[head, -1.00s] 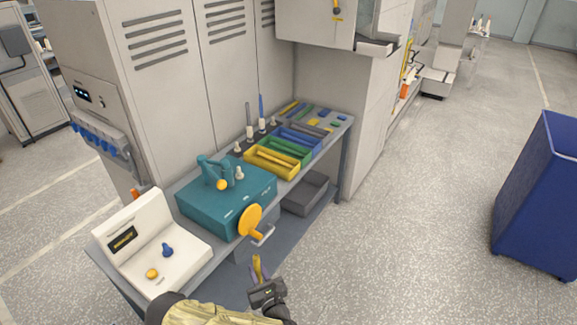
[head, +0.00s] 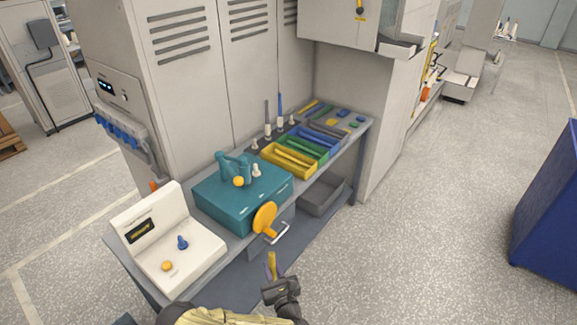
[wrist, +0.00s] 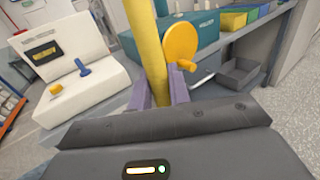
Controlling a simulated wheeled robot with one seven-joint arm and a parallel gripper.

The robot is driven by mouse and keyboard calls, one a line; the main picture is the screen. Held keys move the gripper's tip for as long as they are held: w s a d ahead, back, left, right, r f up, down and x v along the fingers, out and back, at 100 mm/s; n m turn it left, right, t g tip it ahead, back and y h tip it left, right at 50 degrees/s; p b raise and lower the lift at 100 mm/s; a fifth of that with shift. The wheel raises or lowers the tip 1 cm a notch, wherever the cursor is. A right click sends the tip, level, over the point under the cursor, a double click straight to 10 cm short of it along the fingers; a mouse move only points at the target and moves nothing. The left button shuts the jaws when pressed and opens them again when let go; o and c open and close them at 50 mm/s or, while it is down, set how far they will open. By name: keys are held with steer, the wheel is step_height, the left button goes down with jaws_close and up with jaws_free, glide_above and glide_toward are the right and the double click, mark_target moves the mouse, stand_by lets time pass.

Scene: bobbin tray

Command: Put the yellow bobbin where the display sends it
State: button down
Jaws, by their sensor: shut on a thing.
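My gripper (head: 272,279) is shut on the yellow bobbin (head: 271,262), which stands up from the jaws in front of the bench. In the wrist view the bobbin (wrist: 148,50) rises between the two purplish fingers (wrist: 158,96), its top cut off by the frame. The display (head: 139,231) is a dark panel with amber lettering on a white console; it also shows in the wrist view (wrist: 43,53), too small to read. Yellow (head: 267,163), green (head: 325,153) and blue (head: 334,142) trays stand in a row on the bench, with a dark grey one behind.
A teal machine (head: 215,203) with an orange handwheel (head: 264,217) stands between console and trays. White-based spindles stand behind the trays. A grey bin (head: 322,198) sits on the lower shelf. A large blue bin (head: 545,210) stands right; the floor between is clear.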

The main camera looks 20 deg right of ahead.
steer(key=w+r, duration=0.4)
steer(key=r, duration=0.1)
steer(key=shift+w+r, duration=0.2)
steer(key=shift+r, duration=0.05)
steer(key=shift+d+f, duration=0.1)
